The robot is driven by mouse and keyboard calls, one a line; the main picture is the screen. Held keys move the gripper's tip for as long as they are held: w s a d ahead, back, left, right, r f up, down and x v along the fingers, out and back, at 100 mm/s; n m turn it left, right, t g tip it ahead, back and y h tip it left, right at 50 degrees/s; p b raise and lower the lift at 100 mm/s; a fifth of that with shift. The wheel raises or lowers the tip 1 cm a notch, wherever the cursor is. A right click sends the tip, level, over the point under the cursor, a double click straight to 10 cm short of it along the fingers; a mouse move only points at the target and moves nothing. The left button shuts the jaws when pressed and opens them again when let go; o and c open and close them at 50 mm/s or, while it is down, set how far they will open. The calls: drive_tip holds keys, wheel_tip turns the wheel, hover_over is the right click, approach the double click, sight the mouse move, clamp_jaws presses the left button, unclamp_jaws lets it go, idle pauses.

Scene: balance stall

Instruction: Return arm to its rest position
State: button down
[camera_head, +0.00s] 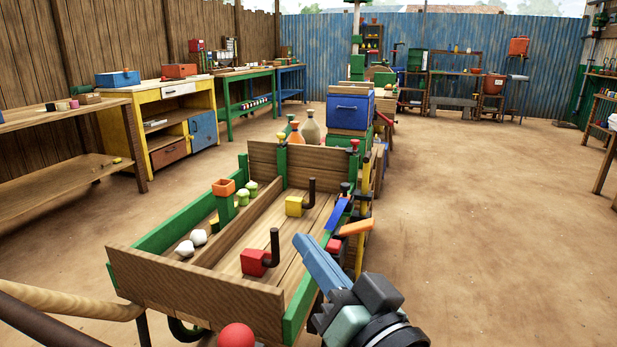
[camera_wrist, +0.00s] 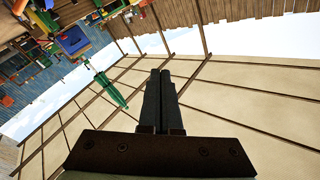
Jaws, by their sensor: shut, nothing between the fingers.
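My gripper (camera_wrist: 160,75) shows in the wrist view as two dark fingers pressed together, with nothing between them. They point up in the picture, towards beige panels crossed by dark beams. In the head view part of my arm (camera_head: 362,310) is at the lower right, over the right side of a wooden cart (camera_head: 190,288).
Workbenches (camera_head: 160,94) line the left fence. Open dirt floor (camera_head: 480,220) lies to the right.

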drive_tip(key=s+r+t+h, duration=0.4)
drive_tip(key=s+r+t, duration=0.15)
drive_tip(key=r, duration=0.75)
drive_tip(key=s+r+t+h, duration=0.5)
drive_tip(key=s+r, duration=0.2)
drive_tip(key=r, duration=0.6)
wheel_tip(320, 180, up, 37)
drive_tip(key=w+p, duration=0.1)
drive_tip(key=p, duration=3.7)
drive_tip(key=shift+a, duration=0.25)
drive_tip(key=shift+w+a, duration=0.1)
